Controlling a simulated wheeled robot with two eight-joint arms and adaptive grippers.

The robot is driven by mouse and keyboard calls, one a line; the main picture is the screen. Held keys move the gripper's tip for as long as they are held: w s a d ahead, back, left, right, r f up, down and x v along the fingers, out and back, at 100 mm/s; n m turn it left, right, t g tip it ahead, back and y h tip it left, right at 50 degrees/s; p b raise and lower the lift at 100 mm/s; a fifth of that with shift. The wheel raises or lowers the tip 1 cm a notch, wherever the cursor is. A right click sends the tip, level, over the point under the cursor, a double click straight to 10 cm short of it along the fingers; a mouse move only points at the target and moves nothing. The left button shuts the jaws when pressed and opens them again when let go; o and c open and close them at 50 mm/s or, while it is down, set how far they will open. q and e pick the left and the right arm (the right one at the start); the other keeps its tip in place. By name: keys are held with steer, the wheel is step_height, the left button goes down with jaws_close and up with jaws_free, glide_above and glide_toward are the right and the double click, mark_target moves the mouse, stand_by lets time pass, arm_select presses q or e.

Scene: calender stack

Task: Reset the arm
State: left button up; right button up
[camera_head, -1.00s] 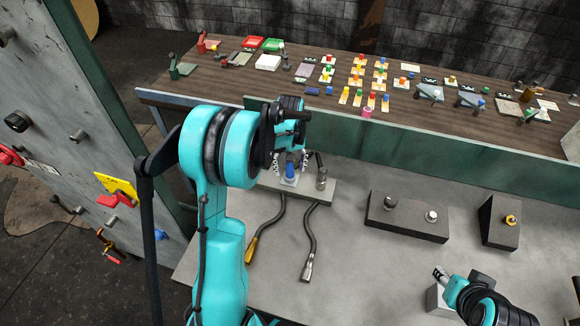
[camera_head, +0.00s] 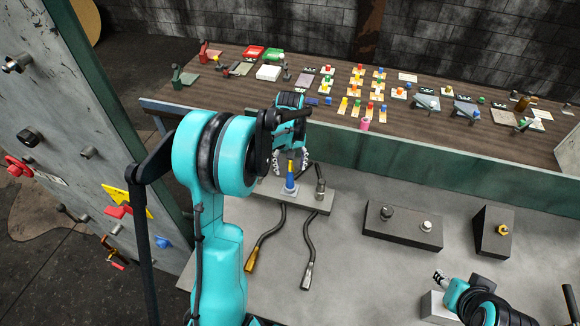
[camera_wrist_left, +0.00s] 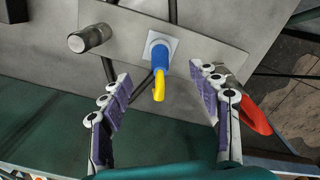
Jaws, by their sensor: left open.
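My left gripper (camera_head: 291,160) is open above a grey block on the workbench. In the left wrist view its two fingers (camera_wrist_left: 166,105) stand wide apart. Between them, and touching neither, a blue post with a yellow top (camera_wrist_left: 160,72) stands on a small white square plate. The post also shows in the head view (camera_head: 291,178), below the fingers. My right gripper (camera_head: 440,277) is at the lower right over the bench, near a small light block; its jaws are too small to read.
A dark metal cylinder (camera_head: 320,187) stands beside the post. Two bent cables (camera_head: 268,240) hang from the block onto the bench. A dark block with two knobs (camera_head: 402,228) and a wedge block (camera_head: 492,236) stand right. A wooden table (camera_head: 220,88) behind holds many small parts.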

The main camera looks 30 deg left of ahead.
arm_select(q)
steer(key=shift+r, duration=0.15)
stand_by(0.3)
steer(key=s+d+r+m+t+b, duration=0.35)
steer(key=s+d+r+b, duration=0.2)
steer(key=s+d, duration=0.35)
steer(key=s+d+f+m+t+b, duration=0.3)
steer(key=s+d+m, duration=0.2)
steer(key=s, duration=0.5)
steer(key=shift+d+f+t, duration=0.15)
steer(key=shift+d+t, duration=0.2)
steer(key=shift+d, duration=0.4)
